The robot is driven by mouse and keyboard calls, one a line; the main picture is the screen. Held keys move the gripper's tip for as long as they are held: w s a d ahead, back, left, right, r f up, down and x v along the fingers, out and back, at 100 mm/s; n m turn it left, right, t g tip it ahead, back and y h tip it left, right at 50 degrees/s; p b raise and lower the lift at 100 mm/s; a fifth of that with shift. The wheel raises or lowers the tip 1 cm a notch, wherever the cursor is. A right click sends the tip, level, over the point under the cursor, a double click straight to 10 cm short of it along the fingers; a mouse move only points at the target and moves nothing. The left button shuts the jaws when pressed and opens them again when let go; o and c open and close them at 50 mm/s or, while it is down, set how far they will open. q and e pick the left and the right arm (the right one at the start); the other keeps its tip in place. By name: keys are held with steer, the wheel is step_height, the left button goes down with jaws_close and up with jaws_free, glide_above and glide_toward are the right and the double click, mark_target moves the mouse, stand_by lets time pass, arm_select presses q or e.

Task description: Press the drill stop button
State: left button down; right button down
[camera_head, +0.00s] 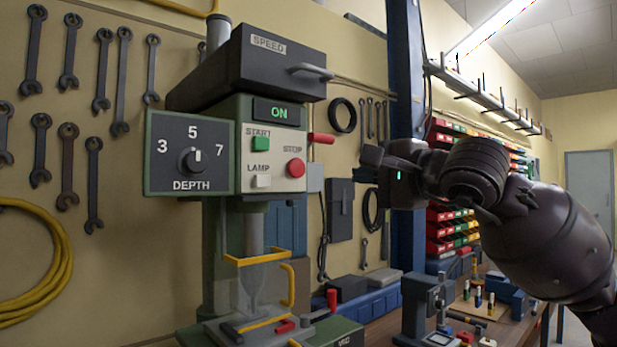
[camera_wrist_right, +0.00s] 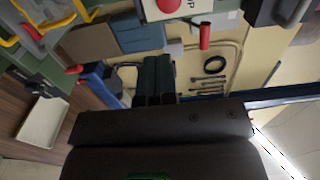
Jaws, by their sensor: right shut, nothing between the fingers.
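The drill press (camera_head: 245,110) stands left of centre in the head view. Its front panel has a round red STOP button (camera_head: 295,168), a green START button (camera_head: 261,144) and a white LAMP button (camera_head: 261,181). The display above them reads ON. The STOP button also shows at the top of the right wrist view (camera_wrist_right: 169,5), partly cut off. My right gripper (camera_head: 366,165) is to the right of the panel, shut and empty, apart from the STOP button. It also shows in the wrist view (camera_wrist_right: 154,80). My left gripper is not in view.
A red-tipped lever (camera_head: 321,138) sticks out from the panel's right side, near my right gripper. A depth dial (camera_head: 192,160) is on the left. A yellow guard (camera_head: 258,258) is below. A workbench with tools and a blue column (camera_head: 406,60) stand on the right.

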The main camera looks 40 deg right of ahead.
steer(key=shift+w, duration=0.15)
glide_toward(300, 177)
steer(key=w, duration=0.6)
steer(key=shift+w+a+r+p, duration=0.2)
steer(key=shift+a+p, duration=0.05)
steer(key=shift+p, duration=0.15)
steer(key=shift+w+f, duration=0.1)
steer(key=shift+w, duration=0.45)
steer(key=shift+w+a, duration=0.1)
